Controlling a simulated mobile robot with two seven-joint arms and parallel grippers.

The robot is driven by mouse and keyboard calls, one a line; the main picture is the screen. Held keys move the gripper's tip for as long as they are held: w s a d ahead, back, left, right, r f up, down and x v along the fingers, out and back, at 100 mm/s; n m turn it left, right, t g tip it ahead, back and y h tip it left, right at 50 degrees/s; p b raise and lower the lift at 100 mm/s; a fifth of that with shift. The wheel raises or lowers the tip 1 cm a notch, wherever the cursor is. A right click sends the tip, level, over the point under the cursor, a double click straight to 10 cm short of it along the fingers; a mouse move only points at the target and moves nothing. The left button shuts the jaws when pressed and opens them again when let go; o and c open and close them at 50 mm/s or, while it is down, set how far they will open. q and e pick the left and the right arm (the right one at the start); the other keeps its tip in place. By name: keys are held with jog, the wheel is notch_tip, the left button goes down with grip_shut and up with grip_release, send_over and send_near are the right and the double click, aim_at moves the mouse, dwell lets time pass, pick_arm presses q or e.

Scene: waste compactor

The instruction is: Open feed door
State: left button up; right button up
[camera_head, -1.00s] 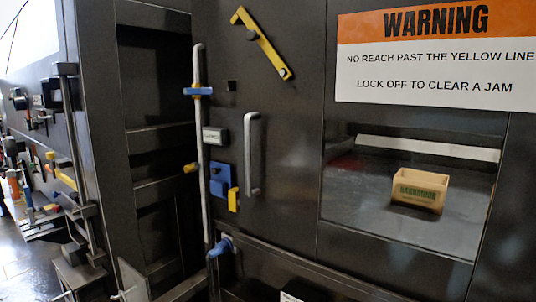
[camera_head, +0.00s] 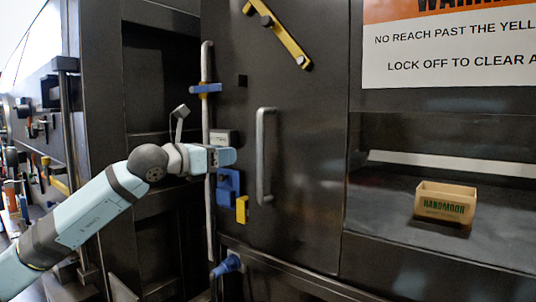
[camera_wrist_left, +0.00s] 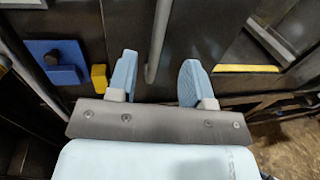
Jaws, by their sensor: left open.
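The dark feed door (camera_head: 300,190) fills the middle of the head view and looks shut. Its grey vertical handle (camera_head: 262,158) also shows in the left wrist view (camera_wrist_left: 158,38), lower end between the lines of my fingers. My left gripper (camera_head: 230,157) is open and empty, just left of the handle in the head view; in the wrist view its fingers (camera_wrist_left: 160,80) are spread. I cannot tell whether they touch the handle. A yellow bar (camera_head: 280,36) sits slanted above the handle. My right gripper is not in view.
A long grey rod (camera_head: 207,120) with a blue clamp (camera_head: 205,88) runs left of the door. A blue block (camera_head: 228,187) and a yellow block (camera_head: 242,209) sit near the handle. A HANDMOOR box (camera_head: 445,202) stands in the opening below the warning sign (camera_head: 455,45).

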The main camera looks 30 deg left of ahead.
pick_arm(q)
jog(key=p, duration=0.5)
send_near(265, 150)
jog(key=w+d, duration=0.5)
jog(key=shift+w+r, duration=0.35)
jog(key=shift+w, duration=0.3)
grip_shut()
